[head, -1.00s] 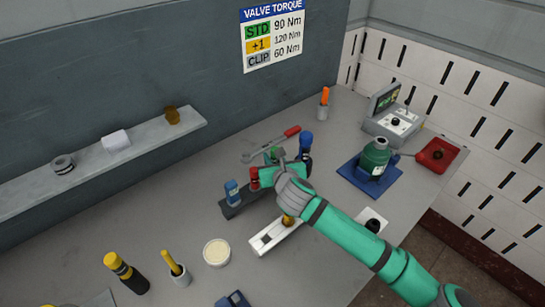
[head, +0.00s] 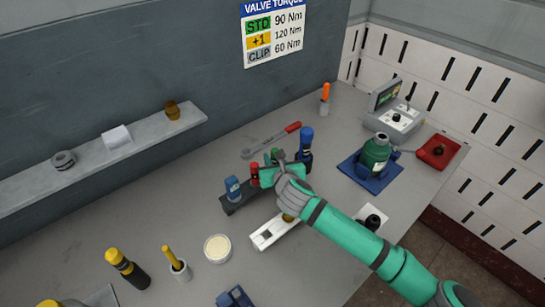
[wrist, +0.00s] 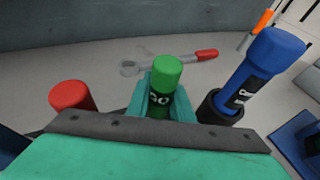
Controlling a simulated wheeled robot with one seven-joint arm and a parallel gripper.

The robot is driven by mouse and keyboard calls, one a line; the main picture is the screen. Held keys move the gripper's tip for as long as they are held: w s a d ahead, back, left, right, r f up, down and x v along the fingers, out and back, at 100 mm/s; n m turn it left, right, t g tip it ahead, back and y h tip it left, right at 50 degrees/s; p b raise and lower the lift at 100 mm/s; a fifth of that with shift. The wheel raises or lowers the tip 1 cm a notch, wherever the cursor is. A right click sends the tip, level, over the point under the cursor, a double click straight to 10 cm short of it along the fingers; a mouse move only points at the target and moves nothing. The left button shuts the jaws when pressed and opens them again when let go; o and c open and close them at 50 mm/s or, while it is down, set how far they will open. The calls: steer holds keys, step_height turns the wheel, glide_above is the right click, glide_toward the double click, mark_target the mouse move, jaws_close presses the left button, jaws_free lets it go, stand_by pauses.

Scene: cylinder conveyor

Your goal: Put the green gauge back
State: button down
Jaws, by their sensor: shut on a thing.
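The green gauge (wrist: 164,85) stands upright between the two teal fingers of my gripper (wrist: 162,103) in the wrist view. My gripper is shut on it. In the head view my gripper (head: 274,168) is at the right part of the dark rack (head: 238,203), and only a bit of the green gauge (head: 274,154) shows. A red gauge (head: 254,174) and a light blue gauge (head: 232,188) stand in the rack to the left. The green gauge's lower end is hidden, so I cannot tell whether it is seated in the rack.
A tall dark-blue-capped tool (head: 306,145) stands close to the right of my gripper. A red-handled wrench (head: 270,141) lies behind. A white tray (head: 268,238) is below my wrist. A green bottle (head: 375,153) on a blue base stands right. A cream tub (head: 217,248) is in front.

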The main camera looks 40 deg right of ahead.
mark_target(274, 149)
steer(key=shift+s+d+f, duration=0.15)
steer(key=shift+f, duration=0.3)
steer(key=c, duration=1.5)
jaws_free()
steer(key=shift+r, duration=0.1)
steer(key=shift+r, duration=2.95)
steer(key=shift+w, duration=0.2)
